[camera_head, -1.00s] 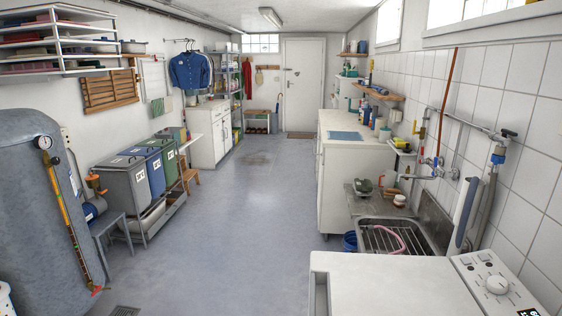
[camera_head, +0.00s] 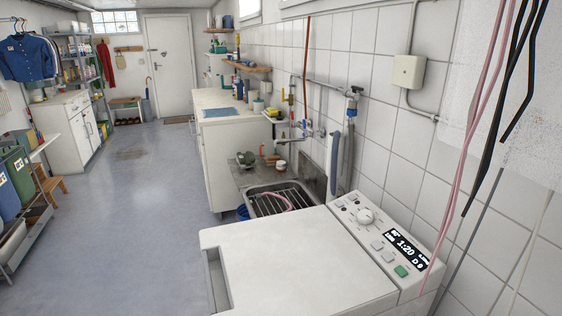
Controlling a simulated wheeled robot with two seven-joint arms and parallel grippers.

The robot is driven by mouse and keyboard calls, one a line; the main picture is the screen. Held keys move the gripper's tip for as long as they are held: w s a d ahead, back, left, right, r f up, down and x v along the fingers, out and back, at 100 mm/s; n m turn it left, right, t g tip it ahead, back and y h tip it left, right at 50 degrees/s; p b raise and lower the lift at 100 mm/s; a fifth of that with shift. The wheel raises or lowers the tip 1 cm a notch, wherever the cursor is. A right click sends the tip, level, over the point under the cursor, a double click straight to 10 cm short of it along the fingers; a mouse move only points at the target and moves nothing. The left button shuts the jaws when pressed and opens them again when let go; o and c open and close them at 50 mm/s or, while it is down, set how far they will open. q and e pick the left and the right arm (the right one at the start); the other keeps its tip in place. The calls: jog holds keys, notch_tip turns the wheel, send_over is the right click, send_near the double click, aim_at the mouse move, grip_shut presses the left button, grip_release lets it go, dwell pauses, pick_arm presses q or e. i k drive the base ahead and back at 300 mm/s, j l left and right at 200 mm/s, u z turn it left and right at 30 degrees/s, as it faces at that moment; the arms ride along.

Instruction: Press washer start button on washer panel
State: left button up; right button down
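The white washer (camera_head: 300,258) stands at the lower middle right, its top flat and bare. Its control panel (camera_head: 383,238) runs along the right side, against the tiled wall. The panel has a round knob (camera_head: 365,216), several small grey buttons, and a lit dark display (camera_head: 406,249) that reads 1:20. A green button (camera_head: 401,271) sits at the near end of the panel, below the display; it looks like the start button. Neither of my grippers is in view.
A metal sink (camera_head: 275,200) with a pink hose stands just behind the washer. Pink and black cables (camera_head: 500,90) hang at the right near the wall. A white cabinet (camera_head: 222,150) stands farther back. The grey floor (camera_head: 130,220) at the left is open.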

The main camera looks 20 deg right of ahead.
aim_at(399, 270)
jog(key=z, duration=1.6)
